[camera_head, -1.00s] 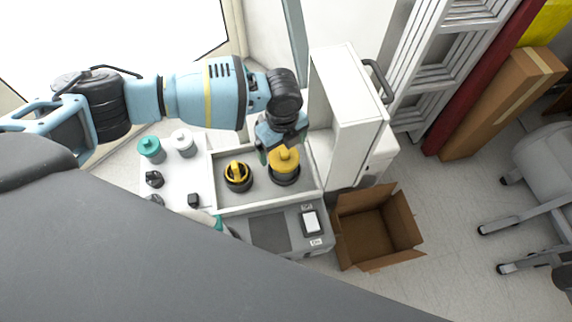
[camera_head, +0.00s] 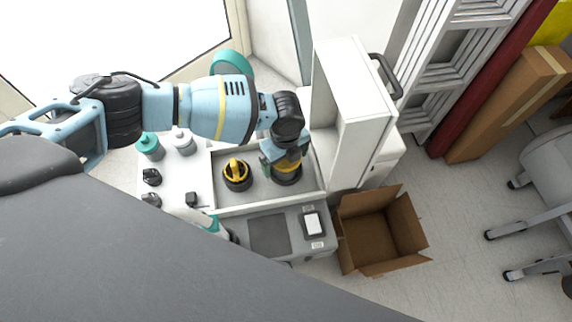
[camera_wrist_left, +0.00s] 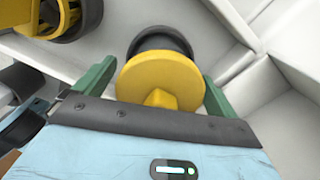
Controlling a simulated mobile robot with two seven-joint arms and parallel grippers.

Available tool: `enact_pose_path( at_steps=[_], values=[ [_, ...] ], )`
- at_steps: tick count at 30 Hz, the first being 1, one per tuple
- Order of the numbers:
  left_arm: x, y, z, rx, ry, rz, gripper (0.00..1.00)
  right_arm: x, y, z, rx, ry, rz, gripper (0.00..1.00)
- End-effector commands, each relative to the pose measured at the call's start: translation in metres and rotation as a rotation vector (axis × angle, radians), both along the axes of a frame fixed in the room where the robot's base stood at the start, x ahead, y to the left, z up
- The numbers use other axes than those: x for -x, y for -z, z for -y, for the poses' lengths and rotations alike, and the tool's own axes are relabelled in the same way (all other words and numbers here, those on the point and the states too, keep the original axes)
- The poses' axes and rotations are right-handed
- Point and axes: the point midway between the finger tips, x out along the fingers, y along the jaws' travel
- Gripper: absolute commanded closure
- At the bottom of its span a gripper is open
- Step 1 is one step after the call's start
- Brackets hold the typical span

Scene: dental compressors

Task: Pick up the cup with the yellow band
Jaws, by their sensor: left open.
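A dark cup with a wide yellow top (camera_head: 287,178) stands in the right part of a pale open tray (camera_head: 262,206). In the left wrist view the same yellow-topped cup (camera_wrist_left: 160,80) sits between the two green fingers. My left gripper (camera_head: 284,163) is directly over it and open, one finger on each side, with no clear grip on it. The gripper hides part of the cup in the head view. A second black and yellow piece (camera_head: 237,175), with a yellow bar across its top, stands to the left in the tray; it shows partly in the wrist view (camera_wrist_left: 62,15).
A tall white door panel (camera_head: 345,110) stands close to the right of the tray. Teal-topped (camera_head: 149,146) and white (camera_head: 182,141) jars and small black knobs are left of the tray. An open cardboard box (camera_head: 378,235) is on the floor at right.

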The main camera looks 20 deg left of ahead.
Motion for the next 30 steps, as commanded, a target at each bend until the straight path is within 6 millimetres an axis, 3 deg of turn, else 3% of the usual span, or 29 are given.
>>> enact_pose_path(
  at_steps=[5,18,26,30],
  values=[
    [0.0,-0.001,0.0,0.001,0.0,0.001,0.04,-0.004,-0.002,0.0,0.0,0.0,0.008,0.64],
    [0.0,-0.001,0.0,0.001,0.0,0.001,0.6,-0.009,-0.002,0.0,0.0,-0.001,0.018,0.64],
    [-0.001,-0.003,0.0,0.002,0.0,0.003,0.61,-0.006,-0.002,-0.001,0.0,-0.001,0.013,0.64],
    [-0.001,-0.013,0.0,0.002,0.0,0.003,0.61,-0.003,-0.005,-0.001,0.0,-0.002,0.008,0.64]
  ],
)
